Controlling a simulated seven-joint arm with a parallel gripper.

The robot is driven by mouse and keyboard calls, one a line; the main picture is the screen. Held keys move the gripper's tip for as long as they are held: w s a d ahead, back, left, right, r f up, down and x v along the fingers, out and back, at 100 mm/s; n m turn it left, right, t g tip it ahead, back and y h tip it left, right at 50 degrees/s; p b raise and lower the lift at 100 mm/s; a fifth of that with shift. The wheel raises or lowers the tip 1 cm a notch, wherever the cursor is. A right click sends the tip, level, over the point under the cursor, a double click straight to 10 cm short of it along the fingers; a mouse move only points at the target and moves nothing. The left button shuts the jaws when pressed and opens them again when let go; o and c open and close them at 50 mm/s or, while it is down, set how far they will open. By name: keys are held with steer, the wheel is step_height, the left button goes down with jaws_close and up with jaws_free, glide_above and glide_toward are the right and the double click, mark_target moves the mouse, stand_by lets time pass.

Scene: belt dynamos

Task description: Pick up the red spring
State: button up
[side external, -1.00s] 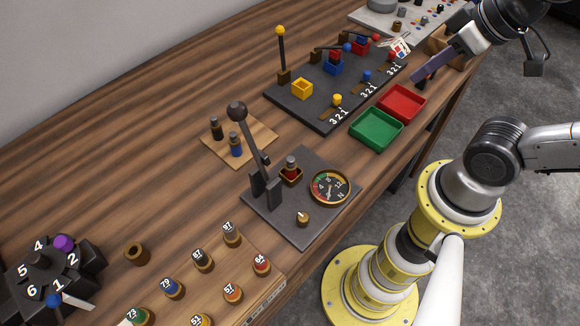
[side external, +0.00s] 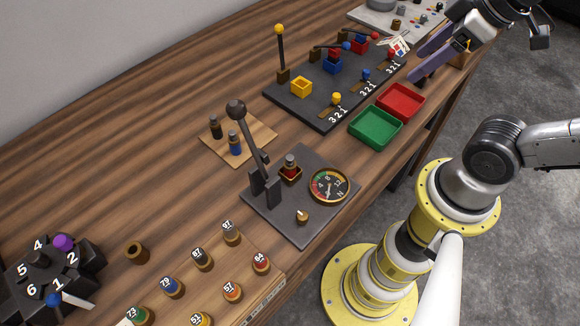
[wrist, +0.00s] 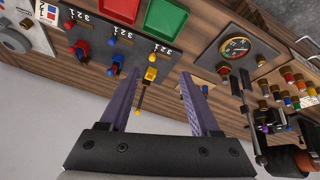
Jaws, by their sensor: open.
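No coil that I can clearly tell as the red spring shows. Red parts sit at the far end of the black board (side external: 318,108): a red block (side external: 359,47) and a small red knob (side external: 391,53). They are too small to tell whether either is a spring. My gripper (side external: 415,65) is open and empty, above the table's right edge by the far end of the board. In the wrist view its purple fingers (wrist: 160,77) are spread apart with nothing held, and the board's yellow block (wrist: 150,75) shows between them.
A red tray (side external: 402,101) and a green tray (side external: 376,128) lie beside the board. An upright yellow-tipped post (side external: 281,50) stands at its left corner. A tall black lever (side external: 250,150) and a gauge (side external: 329,186) stand nearer. Bare wood lies left of the board.

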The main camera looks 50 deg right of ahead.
steer(key=w+a+r+n+g, duration=0.1)
steer(key=w+a+r+n, duration=0.1)
steer(key=w+n, duration=0.25)
steer(key=n+g, duration=0.4)
steer(key=n, duration=0.8)
glide_above(289, 158)
step_height(289, 158, down, 5)
steer(key=f, duration=0.7)
steer(key=shift+s+d+f, duration=0.15)
steer(key=shift+d+f, duration=0.1)
steer(key=shift+d, duration=0.15)
steer(key=shift+a+f, duration=0.2)
steer(key=shift+f, duration=1.25)
steer(key=shift+a+f, duration=0.15)
steer(key=shift+f, duration=1.25)
jaws_close()
